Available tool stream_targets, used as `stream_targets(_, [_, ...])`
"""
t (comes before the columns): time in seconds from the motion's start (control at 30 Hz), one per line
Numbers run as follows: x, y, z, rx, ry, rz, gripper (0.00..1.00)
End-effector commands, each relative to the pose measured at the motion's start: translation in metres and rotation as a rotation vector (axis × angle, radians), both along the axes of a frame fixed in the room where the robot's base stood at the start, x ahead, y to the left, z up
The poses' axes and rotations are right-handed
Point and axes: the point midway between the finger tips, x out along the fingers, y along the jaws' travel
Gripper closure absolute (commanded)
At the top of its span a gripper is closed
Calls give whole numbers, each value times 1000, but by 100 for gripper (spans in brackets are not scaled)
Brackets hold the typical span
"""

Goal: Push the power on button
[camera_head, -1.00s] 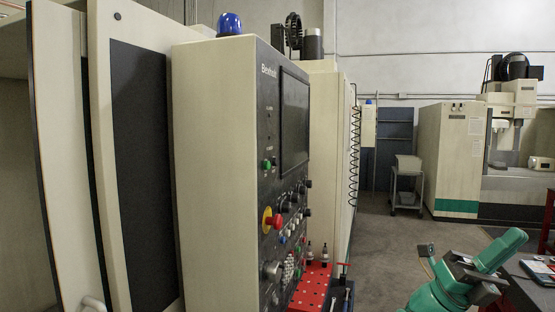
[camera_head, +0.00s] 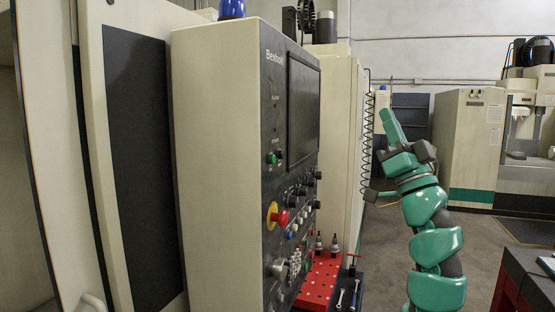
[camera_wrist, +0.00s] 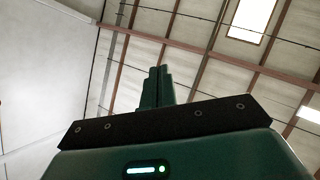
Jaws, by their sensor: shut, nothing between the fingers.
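The dark control panel (camera_head: 270,190) stands on the side of a cream machine cabinet and is seen at a slant. A green button (camera_head: 271,158) sits on it left of and below the screen, with a dark button (camera_head: 280,155) beside it. The small labels are too blurred to read. My gripper (camera_head: 387,114) is raised to the right of the panel, clear of it, pointing up. In the wrist view its two green fingers (camera_wrist: 159,72) are together and empty, pointing at the ceiling. The panel is not visible in the wrist view.
A red stop knob with a yellow ring (camera_head: 278,216) and several knobs lie lower on the panel. A red perforated tray (camera_head: 318,280) with tools juts out below. A blue lamp (camera_head: 231,9) tops the cabinet. Open floor (camera_head: 482,235) lies right of my arm.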

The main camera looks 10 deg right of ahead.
Motion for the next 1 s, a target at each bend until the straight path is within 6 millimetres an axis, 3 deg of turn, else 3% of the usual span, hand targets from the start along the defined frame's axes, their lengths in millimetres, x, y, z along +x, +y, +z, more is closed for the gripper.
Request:
stream_targets(0.2, [43,50,-44,-156,259,111,100])
stream_targets(0.43, [68,79,-85,-262,443,171,100])
stream_targets(0.6, [73,84,-96,-288,489,180,100])
stream_targets(1.0, [74,86,-96,-287,490,179,100])
